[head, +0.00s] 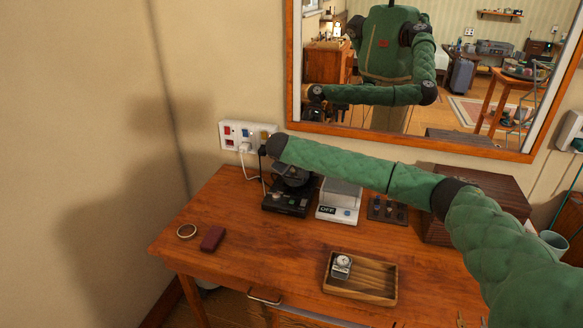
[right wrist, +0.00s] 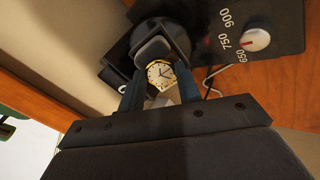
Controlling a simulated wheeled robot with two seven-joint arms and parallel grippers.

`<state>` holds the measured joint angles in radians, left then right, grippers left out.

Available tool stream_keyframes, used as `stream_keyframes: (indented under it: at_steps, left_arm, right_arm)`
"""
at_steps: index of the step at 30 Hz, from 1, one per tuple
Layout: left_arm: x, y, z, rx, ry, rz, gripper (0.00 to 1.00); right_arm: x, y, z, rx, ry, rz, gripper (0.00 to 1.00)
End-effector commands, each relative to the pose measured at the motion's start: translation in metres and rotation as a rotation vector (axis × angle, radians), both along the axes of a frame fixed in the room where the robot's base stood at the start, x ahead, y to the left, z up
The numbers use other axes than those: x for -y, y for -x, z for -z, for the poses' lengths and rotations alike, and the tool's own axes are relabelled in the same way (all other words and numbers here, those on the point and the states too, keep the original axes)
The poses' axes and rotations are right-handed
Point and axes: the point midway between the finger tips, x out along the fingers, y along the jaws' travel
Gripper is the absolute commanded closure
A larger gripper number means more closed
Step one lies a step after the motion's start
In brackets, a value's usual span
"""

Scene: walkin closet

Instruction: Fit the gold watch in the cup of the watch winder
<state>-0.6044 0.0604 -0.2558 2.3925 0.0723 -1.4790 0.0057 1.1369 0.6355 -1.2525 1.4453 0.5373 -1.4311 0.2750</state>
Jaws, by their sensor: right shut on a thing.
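The gold watch (right wrist: 160,73), with a pale round dial, is between the fingertips of my right gripper (right wrist: 158,88), which is shut on it. The black watch winder (head: 286,203) stands at the back of the wooden desk. In the right wrist view its round black cup (right wrist: 180,32), with a grey pad inside, is just beyond the watch. I cannot tell whether watch and cup touch. In the head view my right arm reaches in from the right, its wrist end (head: 276,148) above the winder; the fingers and gold watch are hidden. My left gripper is not in view.
A wooden tray (head: 373,295) at the front holds a silver-looking watch (head: 342,264). A white scale (head: 338,213), a dark stand (head: 387,210) and a wooden box (head: 478,195) stand right of the winder. A wall socket panel (head: 240,135) is close behind. The desk's middle is clear.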

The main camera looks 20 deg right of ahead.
Motion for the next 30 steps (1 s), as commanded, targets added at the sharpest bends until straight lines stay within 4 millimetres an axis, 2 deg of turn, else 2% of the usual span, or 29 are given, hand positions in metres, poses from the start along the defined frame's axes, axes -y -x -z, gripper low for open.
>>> stream_keyframes:
  at_steps: [30]
  left_arm:
    - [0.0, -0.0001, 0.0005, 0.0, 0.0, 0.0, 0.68]
  right_arm:
    - [0.0036, -0.0053, 0.0075, 0.0, -0.001, 0.001, 1.0]
